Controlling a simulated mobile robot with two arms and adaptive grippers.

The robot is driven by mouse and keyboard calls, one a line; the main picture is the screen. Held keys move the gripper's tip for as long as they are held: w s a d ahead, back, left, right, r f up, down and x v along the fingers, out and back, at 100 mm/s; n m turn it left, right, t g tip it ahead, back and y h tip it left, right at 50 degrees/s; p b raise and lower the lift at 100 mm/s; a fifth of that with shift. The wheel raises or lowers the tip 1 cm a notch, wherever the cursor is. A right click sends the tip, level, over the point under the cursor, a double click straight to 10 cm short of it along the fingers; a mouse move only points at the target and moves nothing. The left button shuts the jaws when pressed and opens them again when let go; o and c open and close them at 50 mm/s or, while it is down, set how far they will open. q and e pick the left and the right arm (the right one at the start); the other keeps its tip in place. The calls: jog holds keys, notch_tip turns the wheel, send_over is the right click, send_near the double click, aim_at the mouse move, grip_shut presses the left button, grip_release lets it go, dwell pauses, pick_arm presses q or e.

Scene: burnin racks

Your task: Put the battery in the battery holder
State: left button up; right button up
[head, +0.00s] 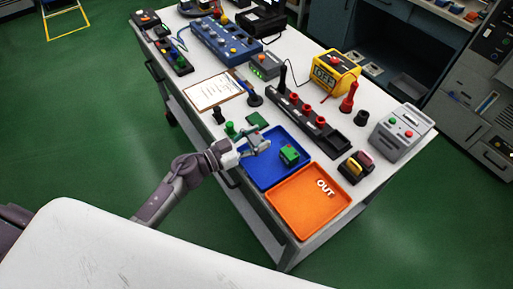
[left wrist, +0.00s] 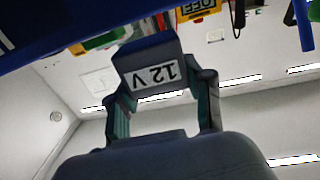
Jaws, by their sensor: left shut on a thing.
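A dark block marked "12 V", the battery (left wrist: 148,52), is held between the two fingers of my left gripper (head: 256,145) in the left wrist view. In the head view this gripper is over the left part of the blue tray (head: 259,179), and the battery is small and hard to make out there. A long black base with red posts (head: 293,104) stands right of the tray. It has an open recess (head: 336,144) at its near end; I cannot tell for sure that this is the battery holder. My right gripper is not in view.
A green block (head: 289,154) lies in the blue tray. An orange tray (head: 296,210) marked "OUT" is at the near end of the bench. A yellow box (head: 336,71), a red-handled tool (head: 349,98) and a grey button box (head: 399,131) stand along the right side.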

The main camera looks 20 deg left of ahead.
pick_arm(q)
jog(key=shift+f, duration=1.85)
jog(key=shift+f, duration=0.2)
jog(key=o, duration=1.3)
